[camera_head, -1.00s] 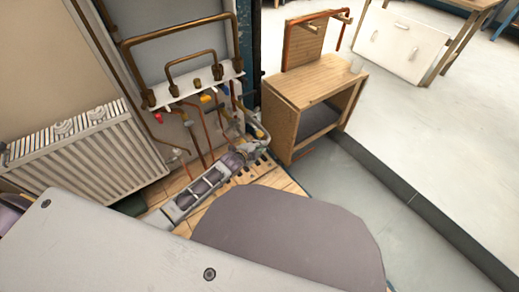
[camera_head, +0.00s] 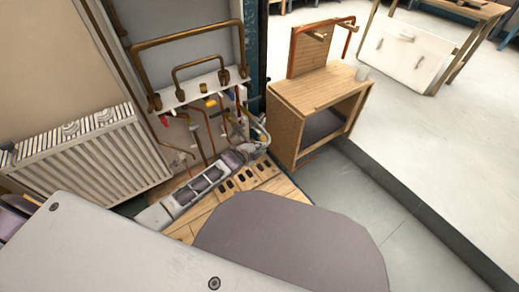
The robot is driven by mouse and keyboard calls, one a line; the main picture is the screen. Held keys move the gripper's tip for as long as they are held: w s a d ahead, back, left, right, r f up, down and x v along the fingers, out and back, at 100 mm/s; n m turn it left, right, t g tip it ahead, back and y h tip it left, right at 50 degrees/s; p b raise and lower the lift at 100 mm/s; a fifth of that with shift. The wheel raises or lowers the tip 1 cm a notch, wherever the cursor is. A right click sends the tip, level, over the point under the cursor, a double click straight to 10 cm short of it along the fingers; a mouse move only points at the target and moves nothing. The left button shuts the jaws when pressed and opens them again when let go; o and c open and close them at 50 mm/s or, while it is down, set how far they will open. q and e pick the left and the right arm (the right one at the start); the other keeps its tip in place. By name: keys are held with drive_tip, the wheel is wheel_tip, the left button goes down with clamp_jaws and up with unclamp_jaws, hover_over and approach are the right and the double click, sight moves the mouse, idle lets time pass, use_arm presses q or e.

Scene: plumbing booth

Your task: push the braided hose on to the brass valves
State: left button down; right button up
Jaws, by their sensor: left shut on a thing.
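My left arm reaches across the lower middle to the pipework, and my left gripper (camera_head: 259,147) is at its far end, below the wall pipes. The gripper is shut on a thin grey curved piece, which looks like the braided hose (camera_head: 266,130); the grip itself is small and partly hidden. A small yellow fitting (camera_head: 211,101) shows under the white pipe rail (camera_head: 200,88), among copper pipes. It may be one of the brass valves, but the valves are too small to tell apart. I cannot tell whether the hose touches a valve. My right gripper is not in view.
A white radiator (camera_head: 85,160) stands at the left. A slotted wooden board (camera_head: 215,215) lies under my left arm. A wooden cabinet (camera_head: 318,90) stands close to the right of the gripper.

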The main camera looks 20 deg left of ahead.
use_arm(q)
drive_tip(key=shift+f, duration=0.1)
drive_tip(key=c, duration=1.3)
unclamp_jaws()
drive_tip(key=shift+o, duration=0.2)
drive_tip(key=shift+s, duration=0.15)
drive_tip(key=v, duration=1.1)
drive_tip(key=shift+s+r, duration=0.2)
drive_tip(key=shift+s, duration=0.1)
drive_tip(key=shift+a, duration=0.1)
